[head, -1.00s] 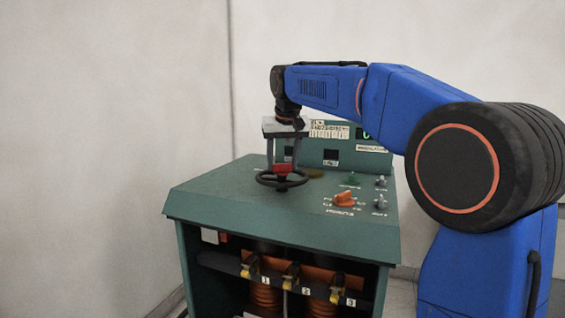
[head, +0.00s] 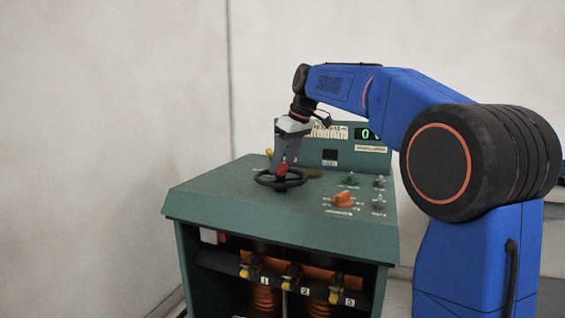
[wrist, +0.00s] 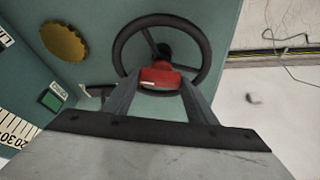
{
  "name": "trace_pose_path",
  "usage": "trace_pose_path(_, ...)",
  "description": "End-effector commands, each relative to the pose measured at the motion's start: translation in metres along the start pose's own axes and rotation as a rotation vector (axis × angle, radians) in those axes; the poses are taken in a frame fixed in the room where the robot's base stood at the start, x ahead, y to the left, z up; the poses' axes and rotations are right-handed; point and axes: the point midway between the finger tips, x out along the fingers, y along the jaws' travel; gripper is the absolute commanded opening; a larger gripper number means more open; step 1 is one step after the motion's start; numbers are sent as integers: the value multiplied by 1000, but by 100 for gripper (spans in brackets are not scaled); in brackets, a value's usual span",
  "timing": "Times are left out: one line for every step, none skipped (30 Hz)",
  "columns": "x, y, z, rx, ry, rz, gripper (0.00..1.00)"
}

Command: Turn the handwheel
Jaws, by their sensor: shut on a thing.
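The handwheel (head: 260,182) is a black ring with spokes on the top of a green cabinet. It also shows at the top middle of the wrist view (wrist: 207,50). A red piece (wrist: 160,77) sits at the wheel's near side in the wrist view, between my fingertips. My gripper (head: 284,166) comes down on the wheel from above and leans to the right. In the wrist view my gripper (wrist: 160,82) is shut on the red piece, one finger at each side. The fingers partly hide the wheel in the head view.
The cabinet top (head: 225,190) also carries an orange knob (head: 343,199), a green knob (head: 350,180) and grey switches right of the wheel. A panel with a green display (head: 368,134) rises behind. The cabinet's front is open, with several yellow-tipped connectors.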

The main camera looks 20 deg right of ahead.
Motion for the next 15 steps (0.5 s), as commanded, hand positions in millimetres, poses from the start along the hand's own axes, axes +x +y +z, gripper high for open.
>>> trace_pose_path(0,1,0,-19,0,-7,11)
trace_pose_path(0,1,0,-29,0,-12,11)
trace_pose_path(0,1,0,-44,0,-18,11)
trace_pose_path(0,1,0,-52,0,-22,11)
trace_pose_path(0,1,0,-60,0,-25,11)
trace_pose_path(0,1,0,-70,0,-29,11)
trace_pose_path(0,1,0,-75,-1,-32,11)
trace_pose_path(0,1,0,-80,-1,-33,11)
trace_pose_path(0,1,0,-86,-1,-35,11)
trace_pose_path(0,1,0,-89,-1,-36,11)
trace_pose_path(0,1,0,-92,-1,-37,11)
trace_pose_path(0,1,0,-95,-1,-38,11)
trace_pose_path(0,1,0,-96,-1,-39,11)
trace_pose_path(0,1,0,-97,-1,-39,11)
trace_pose_path(0,1,0,-98,-1,-39,11)
